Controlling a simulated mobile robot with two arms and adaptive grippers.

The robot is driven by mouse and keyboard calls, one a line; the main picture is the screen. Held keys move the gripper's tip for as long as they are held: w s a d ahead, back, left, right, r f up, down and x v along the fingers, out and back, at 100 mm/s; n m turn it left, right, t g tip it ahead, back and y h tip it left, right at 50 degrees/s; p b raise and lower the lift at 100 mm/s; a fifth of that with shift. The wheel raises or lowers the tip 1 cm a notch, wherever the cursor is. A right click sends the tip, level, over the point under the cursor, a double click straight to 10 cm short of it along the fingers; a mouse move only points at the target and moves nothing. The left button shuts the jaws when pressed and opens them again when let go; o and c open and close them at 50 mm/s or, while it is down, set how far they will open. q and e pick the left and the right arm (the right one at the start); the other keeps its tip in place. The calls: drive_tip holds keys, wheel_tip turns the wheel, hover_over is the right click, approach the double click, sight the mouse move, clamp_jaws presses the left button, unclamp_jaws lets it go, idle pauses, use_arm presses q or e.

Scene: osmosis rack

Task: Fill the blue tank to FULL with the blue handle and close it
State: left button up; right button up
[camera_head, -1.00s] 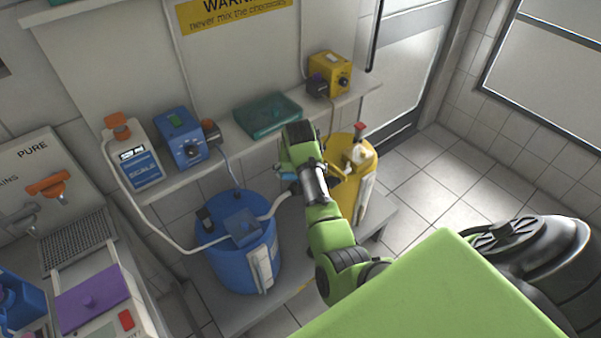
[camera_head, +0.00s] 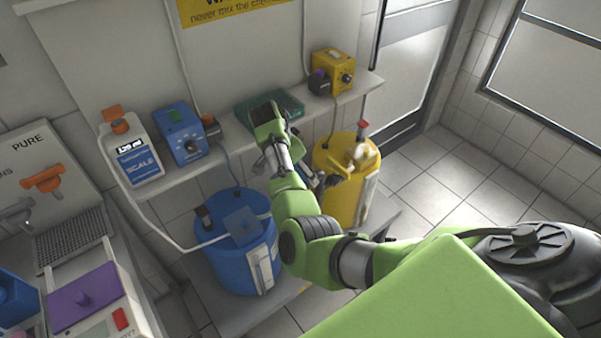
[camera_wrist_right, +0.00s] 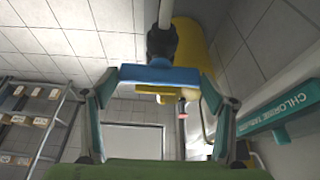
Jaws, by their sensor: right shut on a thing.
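The blue tank (camera_head: 222,270) stands below the shelf in the head view, with a white level gauge (camera_head: 262,270) on its front; I cannot read its level. My right arm passes just right of the tank and hides part of that area. In the right wrist view my right gripper (camera_wrist_right: 165,80) is shut on the blue handle (camera_wrist_right: 160,75), a bar joined to a black fitting and a white pipe. In the head view the fingers and the handle are mostly hidden by the arm. My left gripper is not in view.
A yellow tank (camera_head: 345,200) stands close to the right of my arm. The shelf above holds a white bottle (camera_head: 135,150), a blue pump (camera_head: 180,135), a teal box (camera_head: 285,105) and a yellow pump (camera_head: 333,70). Tiled floor (camera_head: 440,165) is clear at the right.

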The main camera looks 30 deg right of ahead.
drive_tip(key=shift+m+b, duration=0.5)
drive_tip(key=shift+m, duration=0.2)
drive_tip(key=shift+w+g, duration=0.1)
drive_tip(key=shift+g, duration=0.2)
drive_tip(key=o, duration=1.1)
drive_tip(key=v, duration=1.2)
drive_tip(key=shift+r, duration=0.1)
